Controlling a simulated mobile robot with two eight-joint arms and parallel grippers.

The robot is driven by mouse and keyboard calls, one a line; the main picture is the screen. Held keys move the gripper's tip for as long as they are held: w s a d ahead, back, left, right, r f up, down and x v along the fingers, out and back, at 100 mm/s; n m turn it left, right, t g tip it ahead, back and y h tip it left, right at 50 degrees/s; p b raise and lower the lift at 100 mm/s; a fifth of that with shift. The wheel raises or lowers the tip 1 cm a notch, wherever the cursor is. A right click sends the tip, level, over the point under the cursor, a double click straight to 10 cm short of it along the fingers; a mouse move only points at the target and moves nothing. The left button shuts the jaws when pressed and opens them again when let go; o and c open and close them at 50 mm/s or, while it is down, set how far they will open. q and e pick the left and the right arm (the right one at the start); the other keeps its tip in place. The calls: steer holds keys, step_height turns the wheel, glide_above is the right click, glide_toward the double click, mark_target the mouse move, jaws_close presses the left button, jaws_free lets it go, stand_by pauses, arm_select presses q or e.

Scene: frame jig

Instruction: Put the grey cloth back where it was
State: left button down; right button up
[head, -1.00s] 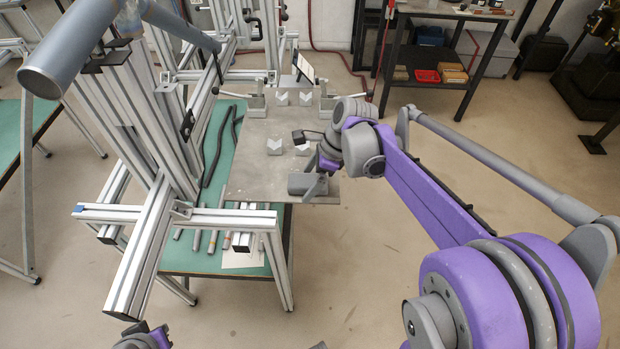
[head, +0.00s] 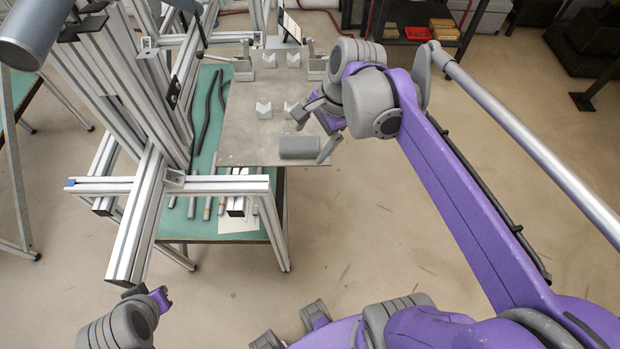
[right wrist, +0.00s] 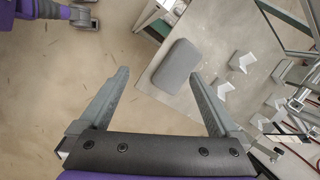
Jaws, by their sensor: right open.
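The grey cloth (head: 299,147) is a folded, rounded pad lying flat at the near right edge of the metal plate (head: 245,135). It also shows in the right wrist view (right wrist: 176,66), beyond and between the fingertips. My right gripper (head: 315,133) is open and empty, just right of the cloth and above the plate edge; in the right wrist view its two fingers (right wrist: 160,75) are spread wide, with no cloth between them. Part of my left arm's end (head: 148,296) shows low at the left, away from the cloth; its jaws are not clear.
Pale V-shaped blocks (head: 264,110) stand on the plate beyond the cloth. An aluminium profile frame (head: 170,185) borders the plate at the left and front. Rods (head: 207,207) lie on the green bench top (head: 210,229). The floor right of the bench is clear.

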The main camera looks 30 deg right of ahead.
steer(key=s+a+f+n+t+h, duration=0.1)
steer(key=s+a+f+n, duration=0.2)
steer(key=n, duration=0.6)
steer(key=s+a+f+n+t+h, duration=0.1)
steer(key=s+a+f+n, duration=0.3)
steer(key=n, duration=0.5)
steer(key=shift+s+f+t, duration=0.4)
steer(key=shift+s+f, duration=0.9)
steer(key=shift+f, duration=0.3)
